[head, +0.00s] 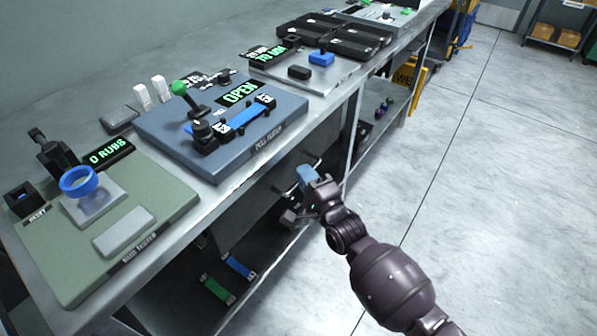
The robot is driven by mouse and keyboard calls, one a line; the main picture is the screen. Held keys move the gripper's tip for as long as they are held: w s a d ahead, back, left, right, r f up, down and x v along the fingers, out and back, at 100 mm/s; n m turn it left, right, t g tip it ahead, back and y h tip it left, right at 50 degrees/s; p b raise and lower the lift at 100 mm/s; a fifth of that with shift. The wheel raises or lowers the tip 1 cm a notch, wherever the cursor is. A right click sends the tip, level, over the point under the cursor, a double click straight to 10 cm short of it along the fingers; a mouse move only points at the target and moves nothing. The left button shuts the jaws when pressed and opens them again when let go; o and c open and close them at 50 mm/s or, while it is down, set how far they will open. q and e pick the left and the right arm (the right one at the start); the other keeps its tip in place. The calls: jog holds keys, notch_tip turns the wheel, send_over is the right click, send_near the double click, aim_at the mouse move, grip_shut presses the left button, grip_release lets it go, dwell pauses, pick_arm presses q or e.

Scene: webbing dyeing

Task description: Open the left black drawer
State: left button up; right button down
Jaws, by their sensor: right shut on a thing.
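My right gripper (303,200) reaches in from the lower right, at the front of the bench just below its edge. It is shut on a small blue piece (307,175); I cannot tell whether this is a drawer handle or a loose part. A dark drawer-like front (262,198) shows under the bench, left of and behind the gripper. It is in shadow and partly hidden, and I cannot tell how far it stands open. My left gripper is not in view.
The metal bench holds a green-grey station (175,205) marked "0 RUBS", a blue-grey station (290,112) marked "OPEN", and black trays (357,45) farther back. A green strip (217,289) and a blue strip (238,266) lie below.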

jog(key=s+d+p, duration=0.1)
jog(key=s+d, duration=0.7)
jog(key=d, duration=0.4)
jog(key=s+d+p, duration=0.2)
jog(key=s+d, duration=0.7)
jog(key=d, duration=0.2)
jog(key=shift+s+d, duration=0.2)
jog(key=shift+d, duration=0.2)
jog(key=c, duration=1.2)
grip_release()
jog(key=v, duration=1)
jog(key=shift+s+d, duration=0.2)
jog(key=shift+s, duration=0.15)
